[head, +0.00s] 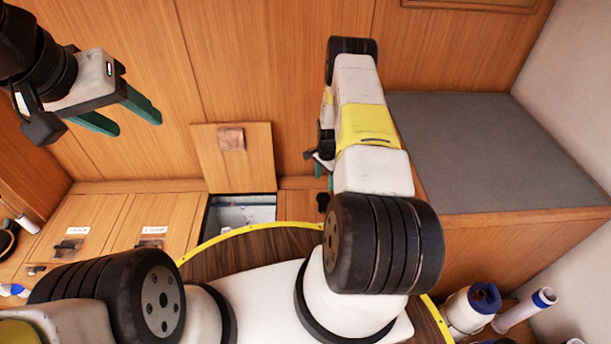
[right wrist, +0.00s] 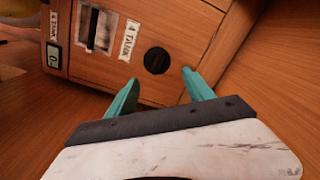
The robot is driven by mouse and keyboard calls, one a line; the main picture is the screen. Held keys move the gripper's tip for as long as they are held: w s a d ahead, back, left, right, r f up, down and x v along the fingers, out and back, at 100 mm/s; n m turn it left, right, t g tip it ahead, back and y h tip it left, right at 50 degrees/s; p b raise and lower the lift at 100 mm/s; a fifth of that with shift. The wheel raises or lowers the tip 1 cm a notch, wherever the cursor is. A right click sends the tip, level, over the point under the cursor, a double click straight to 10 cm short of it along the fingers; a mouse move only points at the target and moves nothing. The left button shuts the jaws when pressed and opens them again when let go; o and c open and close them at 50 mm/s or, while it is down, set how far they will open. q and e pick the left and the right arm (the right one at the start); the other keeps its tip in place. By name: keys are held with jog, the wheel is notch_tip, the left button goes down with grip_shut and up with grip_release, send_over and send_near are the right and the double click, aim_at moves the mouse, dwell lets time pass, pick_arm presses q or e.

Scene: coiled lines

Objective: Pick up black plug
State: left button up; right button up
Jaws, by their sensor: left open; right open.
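The black plug (right wrist: 157,60) is a round, dark disc with a slot-like ridge. It sits in a wooden panel, beside a "4 TANK" label. In the head view it seems to show as a small dark spot (head: 322,201) just below my right gripper. My right gripper (right wrist: 160,76) is open and empty, its two green fingers pointing toward the plug, one on either side of it in the picture. I cannot tell the remaining distance. In the head view the right gripper (head: 324,168) is largely hidden by my arm. My left gripper (head: 137,125) is open and empty at upper left.
A wooden lid (head: 232,165) stands raised behind an open hatch (head: 240,214). Labelled wooden panels with latches (head: 68,247) lie to the left. A grey-topped bench (head: 490,150) is at right. White pipes (head: 525,310) lie at lower right.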

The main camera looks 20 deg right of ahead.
aim_at(323, 197)
jog(key=f, duration=1.1)
jog(key=shift+s+a, duration=0.15)
jog(key=shift+s, duration=0.1)
jog(key=shift+c, duration=0.4)
jog(key=c, duration=1.2)
jog(key=shift+r, duration=0.15)
